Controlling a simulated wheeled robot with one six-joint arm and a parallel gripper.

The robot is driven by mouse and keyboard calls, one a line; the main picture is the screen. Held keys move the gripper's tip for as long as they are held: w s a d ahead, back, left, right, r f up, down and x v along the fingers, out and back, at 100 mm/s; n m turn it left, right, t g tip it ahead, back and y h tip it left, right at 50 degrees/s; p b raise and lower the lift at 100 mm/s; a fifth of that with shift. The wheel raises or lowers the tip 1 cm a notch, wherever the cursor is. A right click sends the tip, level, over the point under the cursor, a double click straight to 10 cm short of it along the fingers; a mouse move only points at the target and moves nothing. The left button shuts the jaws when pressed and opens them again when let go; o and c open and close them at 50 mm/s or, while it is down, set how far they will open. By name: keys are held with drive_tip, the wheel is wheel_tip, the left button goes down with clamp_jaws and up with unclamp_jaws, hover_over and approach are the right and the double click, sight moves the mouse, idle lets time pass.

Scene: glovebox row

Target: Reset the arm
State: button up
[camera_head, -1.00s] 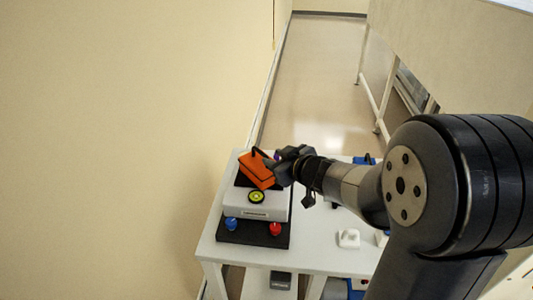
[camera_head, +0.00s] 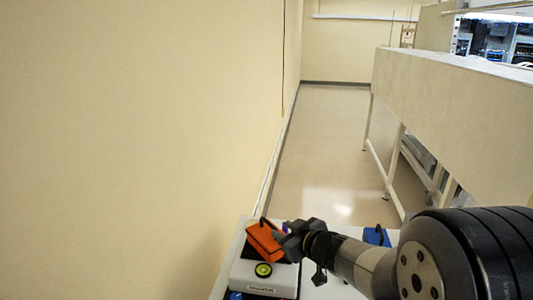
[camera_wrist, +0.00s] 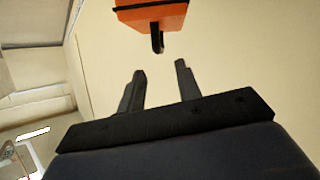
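My gripper (camera_head: 285,236) is at the end of my arm, low in the head view, close beside an orange case with a black handle (camera_head: 264,240). In the wrist view, the two fingers of my gripper (camera_wrist: 160,67) stand apart with nothing between them. The orange case (camera_wrist: 150,14) shows beyond the fingertips at the top edge, its black loop hanging towards them with a gap. In the head view I cannot tell whether gripper and case touch.
The case sits over a white device with a round yellow-green dial (camera_head: 263,270) on a white table (camera_head: 222,277). A blue item (camera_head: 376,236) lies right of my gripper. A beige wall is at the left. A long bench (camera_head: 455,85) runs along the right, with open floor (camera_head: 325,140) between.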

sight(267, 221)
drive_tip(key=x, duration=0.9)
drive_tip(key=shift+s, duration=0.1)
drive_tip(key=shift+r, duration=1)
drive_tip(key=shift+f, duration=0.1)
